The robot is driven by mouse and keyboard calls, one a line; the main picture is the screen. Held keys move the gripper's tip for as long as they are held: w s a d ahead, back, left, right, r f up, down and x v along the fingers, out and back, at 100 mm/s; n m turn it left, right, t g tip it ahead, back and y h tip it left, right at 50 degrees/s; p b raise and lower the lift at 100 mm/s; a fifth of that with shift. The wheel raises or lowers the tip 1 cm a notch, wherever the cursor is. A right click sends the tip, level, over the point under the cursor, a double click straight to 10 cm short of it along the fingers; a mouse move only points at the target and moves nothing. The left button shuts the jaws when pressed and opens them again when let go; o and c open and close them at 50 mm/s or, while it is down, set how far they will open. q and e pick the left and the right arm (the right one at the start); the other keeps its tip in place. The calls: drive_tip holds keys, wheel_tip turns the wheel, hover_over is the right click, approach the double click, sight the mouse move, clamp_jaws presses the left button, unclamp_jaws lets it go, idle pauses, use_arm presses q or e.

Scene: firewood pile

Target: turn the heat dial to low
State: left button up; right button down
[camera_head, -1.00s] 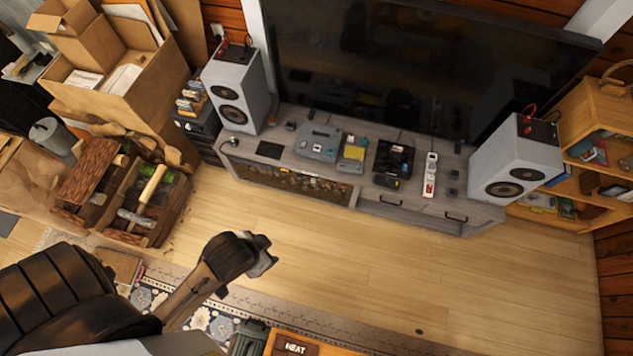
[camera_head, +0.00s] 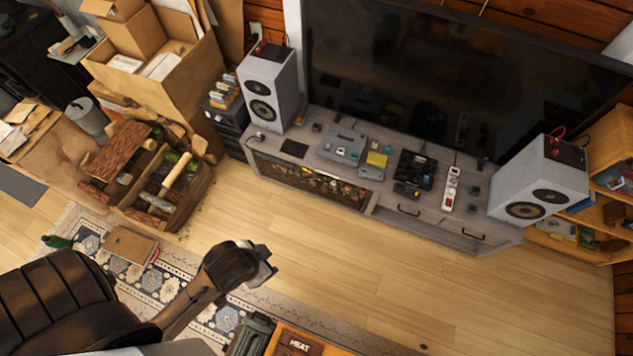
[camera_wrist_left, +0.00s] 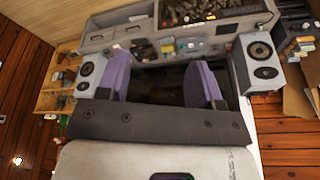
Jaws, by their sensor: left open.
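No heat dial shows clearly in either view. An orange wooden box (camera_head: 284,341) with a dark label (camera_head: 300,346), which seems to read HEAT, is cut off by the bottom edge of the head view. My left gripper (camera_head: 265,264) is in the air above the patterned rug, up and left of that label in the picture. In the left wrist view my left gripper (camera_wrist_left: 161,72) is open, with its two purple pads apart and nothing between them. My right gripper is in neither view.
A dark green container (camera_head: 253,334) stands beside the orange box. A firewood crate (camera_head: 150,195) stands at the left. A TV stand (camera_head: 400,215) with speakers and consoles lines the back. The wooden floor (camera_head: 420,280) in the middle is clear.

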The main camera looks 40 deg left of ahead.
use_arm(q)
drive_tip(key=shift+w+r, duration=0.2)
drive_tip(key=shift+w, duration=0.35)
drive_tip(key=shift+s, duration=0.15)
